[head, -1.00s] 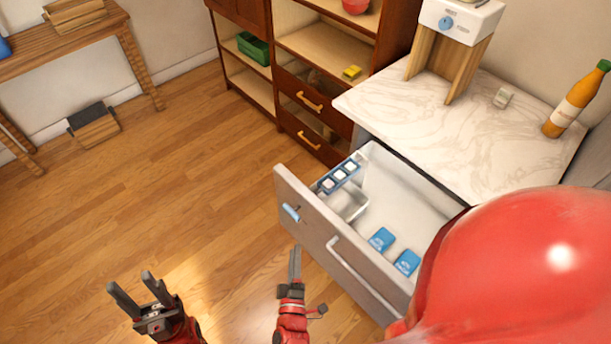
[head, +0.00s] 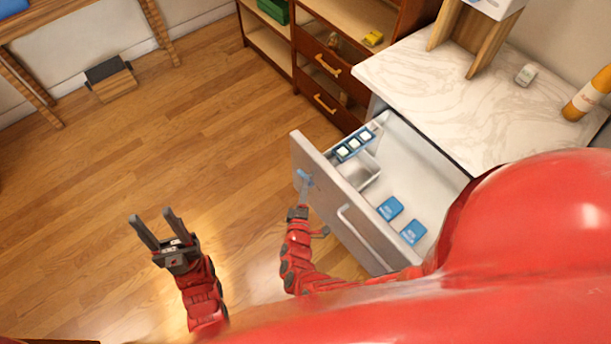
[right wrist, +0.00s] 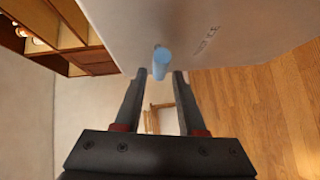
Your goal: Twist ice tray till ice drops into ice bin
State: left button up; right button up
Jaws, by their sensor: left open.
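The ice tray (head: 354,145) is blue with several white cubes and sits at the far left end of the open drawer (head: 420,166). The ice bin (head: 364,176), a pale box, is under and beside it. A light blue knob (head: 304,177) sticks out of the drawer front; it also shows in the right wrist view (right wrist: 161,60). My right gripper (head: 304,192) is at the knob. In the right wrist view its fingers are apart, with the knob's end between the tips and gaps on both sides. My left gripper (head: 153,216) is open and empty over the floor.
Two blue packs (head: 390,208) lie in the drawer. A bar handle (head: 366,238) runs along its front. The marble counter (head: 430,75) holds a bottle (head: 588,96) and a small grey item (head: 526,75).

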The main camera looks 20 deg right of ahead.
jog(key=shift+b+x, duration=0.4)
jog(key=shift+x, duration=2.15)
grip_shut()
